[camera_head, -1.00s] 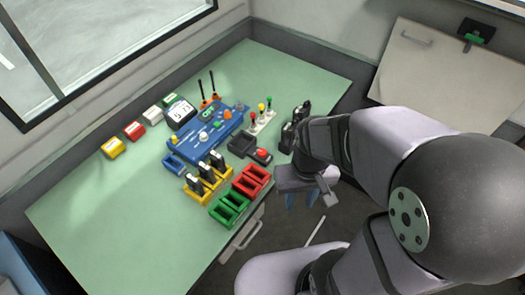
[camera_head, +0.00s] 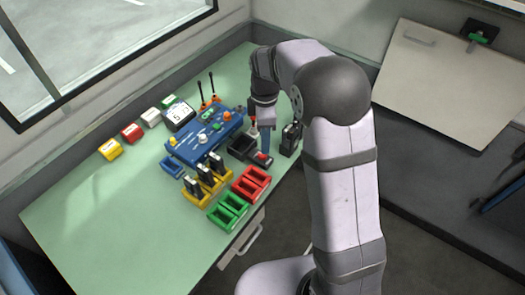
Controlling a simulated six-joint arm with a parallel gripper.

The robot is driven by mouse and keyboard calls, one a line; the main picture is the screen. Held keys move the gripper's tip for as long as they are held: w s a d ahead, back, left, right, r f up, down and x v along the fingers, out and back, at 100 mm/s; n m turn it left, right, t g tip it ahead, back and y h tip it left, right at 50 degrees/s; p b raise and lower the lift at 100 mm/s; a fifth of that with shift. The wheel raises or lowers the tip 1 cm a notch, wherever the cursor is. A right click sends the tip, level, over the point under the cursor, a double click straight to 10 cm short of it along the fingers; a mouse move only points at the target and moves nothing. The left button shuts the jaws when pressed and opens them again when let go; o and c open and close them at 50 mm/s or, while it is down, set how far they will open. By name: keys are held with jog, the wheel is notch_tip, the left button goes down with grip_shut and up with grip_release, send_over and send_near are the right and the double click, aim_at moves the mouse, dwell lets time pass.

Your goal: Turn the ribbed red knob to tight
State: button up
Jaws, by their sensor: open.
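The red knob (camera_head: 262,157) sits on a small black base at the right side of the green table; its ribs are too small to make out. My gripper (camera_head: 267,149) points down with its blue fingers open, just above or beside the knob. Whether the fingers straddle or touch it cannot be told from this view. The fingers hide part of the knob's far side.
A black open box (camera_head: 241,146) stands left of the knob and a black upright holder (camera_head: 290,139) right of it. A blue panel (camera_head: 205,136) with several knobs lies further left.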

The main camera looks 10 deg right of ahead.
aim_at(263, 156)
jog(key=shift+w+a+f+n, duration=0.2)
jog(key=shift+w+n, duration=0.3)
jog(key=shift+w, duration=0.05)
jog(key=shift+f+p, duration=0.75)
jog(key=shift+f, duration=2.85)
jog(key=c, duration=1.1)
